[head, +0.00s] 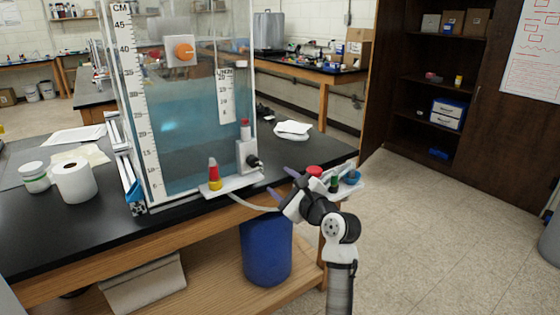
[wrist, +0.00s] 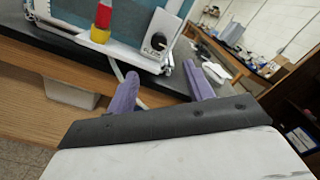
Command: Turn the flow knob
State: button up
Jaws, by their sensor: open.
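A white box (head: 247,155) with a black knob (head: 254,162) stands on the white ledge at the tank's lower right corner. The wrist view shows the same black knob (wrist: 157,41) on the box's dark-marked face. An orange round knob (head: 184,50) sits on a white plate high on the tank front. I cannot read a label telling which one is the flow knob. My gripper (head: 281,183) is open, with its purple fingers apart and empty, low and right of the white box. In the wrist view my gripper (wrist: 161,72) has the black knob beyond and between its fingertips.
The water tank (head: 185,115) stands on a black bench. A red and yellow bottle (head: 214,174) stands on the ledge left of the box. A pale tube (head: 250,202) hangs below. A small tray (head: 345,187) with caps lies behind my gripper. A blue bin (head: 266,250) is underneath.

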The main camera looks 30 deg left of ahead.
aim_at(255, 163)
jog(key=p+x, duration=0.2)
jog(key=x, duration=1.1)
jog(key=shift+a+r+p, duration=0.1)
jog(key=shift+a+p, duration=0.3)
jog(key=c, duration=1)
